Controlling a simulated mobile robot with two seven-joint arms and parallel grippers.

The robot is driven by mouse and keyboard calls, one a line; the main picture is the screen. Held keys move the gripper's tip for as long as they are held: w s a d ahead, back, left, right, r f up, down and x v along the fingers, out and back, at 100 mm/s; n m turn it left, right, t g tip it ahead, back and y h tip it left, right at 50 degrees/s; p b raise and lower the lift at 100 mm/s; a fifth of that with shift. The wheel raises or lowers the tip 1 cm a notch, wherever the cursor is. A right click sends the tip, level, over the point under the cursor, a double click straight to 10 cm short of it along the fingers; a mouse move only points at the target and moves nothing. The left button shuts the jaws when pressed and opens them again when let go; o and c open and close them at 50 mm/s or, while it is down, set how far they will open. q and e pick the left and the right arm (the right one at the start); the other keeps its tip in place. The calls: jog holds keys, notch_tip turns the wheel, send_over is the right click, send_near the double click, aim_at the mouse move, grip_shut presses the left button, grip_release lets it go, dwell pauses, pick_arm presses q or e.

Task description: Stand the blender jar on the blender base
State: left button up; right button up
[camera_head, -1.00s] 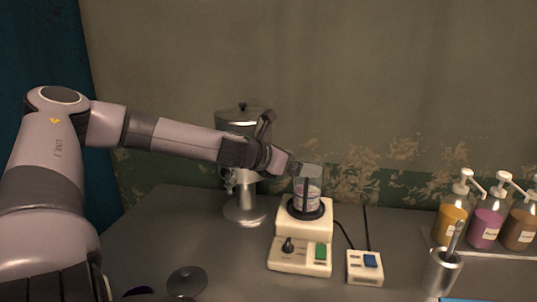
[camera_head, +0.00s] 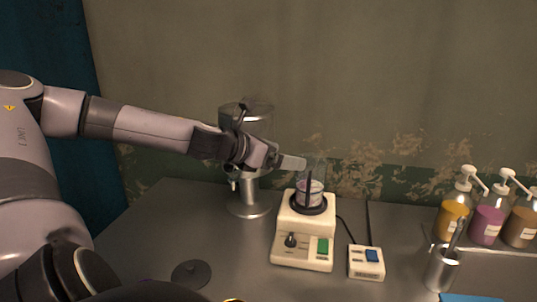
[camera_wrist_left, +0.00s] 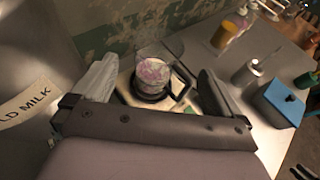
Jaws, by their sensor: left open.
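The clear blender jar (camera_head: 318,172), with pale pinkish contents low inside and a dark handle, stands upright on the cream blender base (camera_head: 303,248). Its foot sits at the black ring on top of the base. My left gripper (camera_head: 293,162) is just left of the jar's upper part, open and empty. In the left wrist view, the jar (camera_wrist_left: 154,72) shows beyond and between the two spread fingers, and its black handle (camera_wrist_left: 184,80) points toward the right finger. The base (camera_wrist_left: 127,88) is partly hidden there by the gripper. My right gripper is not in view.
A steel milk dispenser (camera_head: 249,187) stands close behind and left of the base, partly behind my left arm. A switch box (camera_head: 366,264) is right of the base. A steel cup (camera_head: 441,272) and several pump bottles (camera_head: 487,222) are farther right. A dark disc (camera_head: 191,273) lies front left.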

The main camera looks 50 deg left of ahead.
pick_arm(q)
jog(key=shift+b+v, duration=0.45)
jog(key=shift+v, duration=1.3)
jog(key=shift+f, duration=0.1)
